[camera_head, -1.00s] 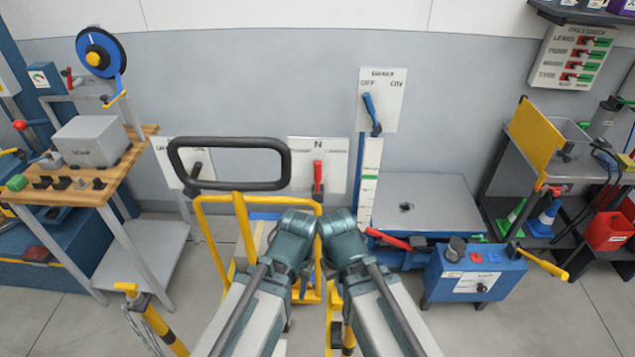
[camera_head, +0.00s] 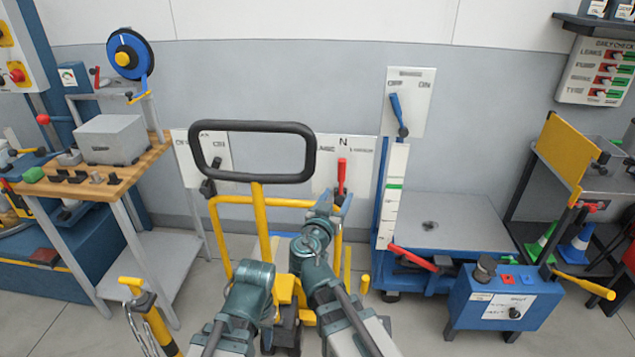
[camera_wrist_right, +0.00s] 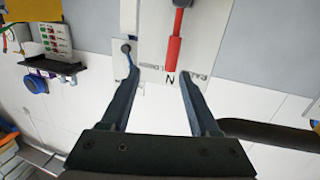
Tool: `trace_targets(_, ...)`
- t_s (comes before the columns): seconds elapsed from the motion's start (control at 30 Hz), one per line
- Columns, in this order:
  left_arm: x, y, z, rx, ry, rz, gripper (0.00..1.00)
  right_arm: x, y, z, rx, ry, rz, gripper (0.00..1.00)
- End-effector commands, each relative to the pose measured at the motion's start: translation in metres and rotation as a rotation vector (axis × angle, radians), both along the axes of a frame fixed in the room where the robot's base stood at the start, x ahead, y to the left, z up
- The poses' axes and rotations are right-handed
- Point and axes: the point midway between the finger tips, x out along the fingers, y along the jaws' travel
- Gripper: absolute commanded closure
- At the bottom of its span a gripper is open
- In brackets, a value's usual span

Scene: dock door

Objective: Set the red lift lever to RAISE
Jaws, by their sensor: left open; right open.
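The red lift lever (camera_head: 342,178) stands upright under the N mark on a white wall panel (camera_head: 323,158). My right gripper (camera_head: 328,204) is open, just below and left of the lever in the head view. In the right wrist view the picture is upside down, and the red lever (camera_wrist_right: 174,50) shows beyond and between the spread fingers (camera_wrist_right: 160,85), with no contact visible. My left gripper (camera_head: 282,333) is low, near the bottom of the head view, its fingers hard to make out; it is away from the panel.
A black loop handle (camera_head: 252,126) on a yellow frame (camera_head: 262,202) stands left of the lever. A blue OFF/ON lever (camera_head: 397,112) is on the wall to the right. Below it are a grey lift table (camera_head: 450,222) and a blue control box (camera_head: 500,300).

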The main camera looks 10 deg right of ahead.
Motion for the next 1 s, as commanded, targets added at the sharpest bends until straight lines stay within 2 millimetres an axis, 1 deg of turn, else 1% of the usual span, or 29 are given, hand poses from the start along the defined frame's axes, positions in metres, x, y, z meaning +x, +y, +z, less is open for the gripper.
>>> trace_targets(0.03,0.0,0.0,-0.006,0.0,0.0,0.0,0.5,0.003,0.002,-0.001,-0.003,-0.027,0.016,0.38)
trace_targets(0.1,0.0,0.0,-0.008,0.0,0.0,0.0,0.5,0.006,0.005,0.003,-0.002,-0.053,0.034,0.38)
trace_targets(0.33,0.0,0.0,-0.007,0.0,0.0,0.0,0.5,0.01,0.006,0.007,-0.001,-0.069,0.044,0.38)
trace_targets(0.43,0.0,0.0,-0.007,0.0,0.0,0.0,0.5,0.019,0.002,0.007,-0.001,-0.068,0.043,0.38)
trace_targets(0.57,0.0,0.0,-0.007,0.0,0.0,0.0,0.5,0.04,-0.009,0.006,-0.001,-0.067,0.041,0.38)
trace_targets(0.8,0.0,0.0,-0.007,0.0,0.0,0.0,0.5,0.085,-0.032,0.006,-0.001,-0.067,0.041,0.38)
trace_targets(1.0,0.0,0.0,-0.007,0.0,0.0,0.0,0.5,0.113,-0.047,0.006,-0.002,-0.067,0.042,0.38)
